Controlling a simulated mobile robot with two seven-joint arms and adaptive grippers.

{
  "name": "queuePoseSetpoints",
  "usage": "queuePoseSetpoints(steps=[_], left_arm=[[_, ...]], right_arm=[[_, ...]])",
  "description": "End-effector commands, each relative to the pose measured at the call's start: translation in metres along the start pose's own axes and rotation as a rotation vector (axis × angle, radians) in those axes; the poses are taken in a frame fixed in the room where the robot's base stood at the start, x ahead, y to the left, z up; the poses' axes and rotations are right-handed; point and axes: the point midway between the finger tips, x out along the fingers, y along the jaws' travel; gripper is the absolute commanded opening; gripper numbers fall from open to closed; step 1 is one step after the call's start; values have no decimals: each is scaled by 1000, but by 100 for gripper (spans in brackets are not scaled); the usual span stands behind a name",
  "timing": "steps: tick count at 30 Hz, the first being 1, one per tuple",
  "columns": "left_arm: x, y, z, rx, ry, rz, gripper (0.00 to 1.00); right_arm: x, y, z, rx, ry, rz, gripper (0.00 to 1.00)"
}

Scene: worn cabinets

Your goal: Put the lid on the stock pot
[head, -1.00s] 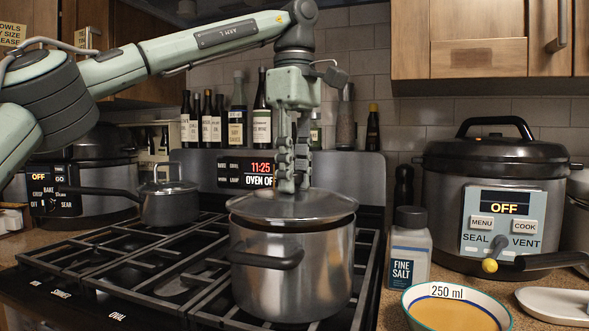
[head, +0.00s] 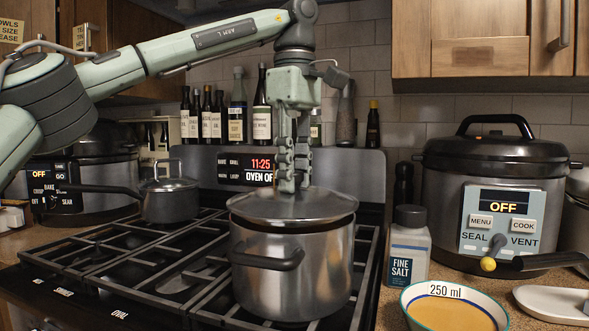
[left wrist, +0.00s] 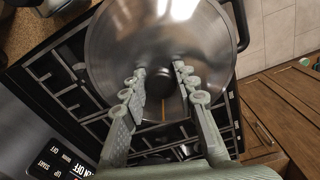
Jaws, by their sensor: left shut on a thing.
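The stock pot (head: 325,275) is a steel pot with dark side handles, standing upright on the front right of the stove. The round steel lid (head: 250,205) lies over its mouth, with a dark line between lid and rim. I cannot tell whether the lid is fully seated or slightly above the rim. My left gripper (head: 287,186) points down from above and is shut on the lid at its middle; its fingers hide the knob. In the left wrist view the lid (left wrist: 120,45) spreads beyond the fingertips (left wrist: 160,72). My right gripper is not in view.
A small lidded saucepan (head: 170,200) stands at the back left of the grates. To the right of the pot are a salt bottle (head: 409,248), a bowl of yellow liquid (head: 445,314) and a large cooker (head: 447,205). Several bottles (head: 237,112) line the back.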

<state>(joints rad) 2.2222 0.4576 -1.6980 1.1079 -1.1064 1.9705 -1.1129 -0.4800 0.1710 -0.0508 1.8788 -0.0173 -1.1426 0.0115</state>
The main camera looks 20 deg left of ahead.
Motion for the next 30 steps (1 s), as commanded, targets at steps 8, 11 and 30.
queuePoseSetpoints(steps=[8,11,30], left_arm=[[2,0,0,0,0,1,0],[4,0,0,0,0,0,0],[16,0,0,-1,0,1,40]], right_arm=[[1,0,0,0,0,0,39],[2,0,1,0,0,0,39],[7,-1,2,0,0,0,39]])
